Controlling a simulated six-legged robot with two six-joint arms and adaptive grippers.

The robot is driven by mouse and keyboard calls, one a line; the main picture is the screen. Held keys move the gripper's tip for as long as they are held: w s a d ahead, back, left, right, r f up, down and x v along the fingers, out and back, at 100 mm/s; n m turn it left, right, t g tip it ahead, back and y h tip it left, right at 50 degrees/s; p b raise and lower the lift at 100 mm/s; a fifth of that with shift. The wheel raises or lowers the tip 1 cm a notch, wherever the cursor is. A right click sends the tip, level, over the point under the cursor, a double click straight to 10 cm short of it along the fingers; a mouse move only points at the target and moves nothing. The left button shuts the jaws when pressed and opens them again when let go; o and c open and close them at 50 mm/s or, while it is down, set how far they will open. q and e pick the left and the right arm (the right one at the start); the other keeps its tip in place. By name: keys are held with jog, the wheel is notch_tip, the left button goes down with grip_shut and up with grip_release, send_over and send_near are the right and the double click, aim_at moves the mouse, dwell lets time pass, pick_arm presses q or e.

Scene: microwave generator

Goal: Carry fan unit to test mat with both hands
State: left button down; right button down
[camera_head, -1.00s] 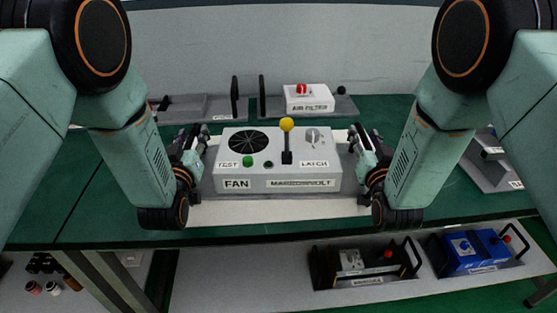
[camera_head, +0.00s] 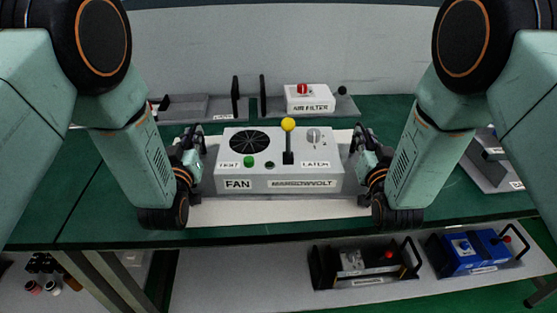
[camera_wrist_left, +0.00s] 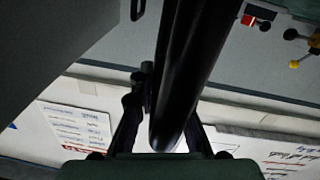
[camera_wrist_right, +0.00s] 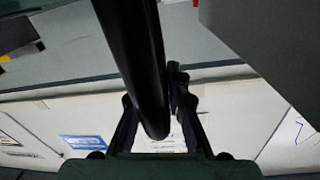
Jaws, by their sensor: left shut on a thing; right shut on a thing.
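The fan unit (camera_head: 210,182) is a light grey box with a round black grille, a green TEST button, a yellow-knobbed lever and a LATCH knob. It is level over the white test mat (camera_head: 280,211), and I cannot tell whether it touches it. My left gripper (camera_head: 190,158) is shut on the unit's left handle, a black bar (camera_wrist_left: 180,85) in the left wrist view. My right gripper (camera_head: 366,158) is shut on the right handle, a black bar (camera_wrist_right: 138,70) in the right wrist view. The handles are mostly hidden in the head view.
An air filter box (camera_head: 309,98) stands in a grey tray behind the unit, with another grey tray (camera_head: 190,108) to its left. A grey fixture (camera_head: 490,165) is at the right. A blue unit (camera_head: 475,250) and a black-handled unit (camera_head: 365,264) lie on the lower shelf.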

dwell(0.3)
pick_arm(q)
jog(key=shift+w+r, duration=0.1)
pick_arm(e)
jog(key=shift+w+r, duration=0.1)
jog(key=shift+a+r, duration=0.1)
